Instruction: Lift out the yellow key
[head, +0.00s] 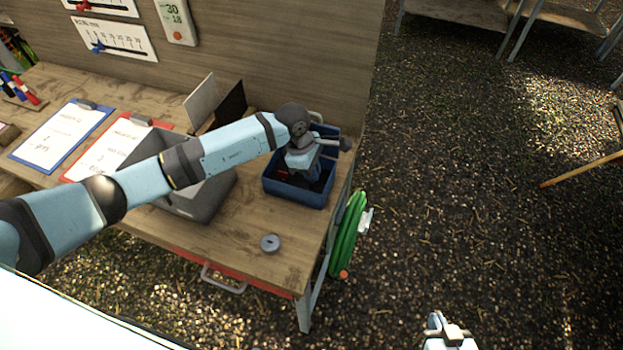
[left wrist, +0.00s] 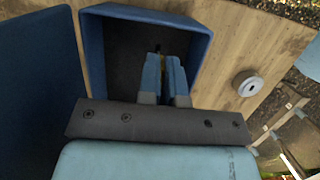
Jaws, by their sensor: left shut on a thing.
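A blue open bin (head: 297,196) stands at the right end of the wooden bench. My left gripper (head: 304,178) reaches down into it; in the left wrist view its two blue fingers (left wrist: 163,78) point into the same bin (left wrist: 150,14).
A larger grey bin (head: 205,205) stands left of the blue bin, under my left arm. A grey round disc (head: 270,242) lies near the front edge. A green hose (head: 347,235) hangs at the bench's right end. Clipboards (head: 62,133) lie further left.

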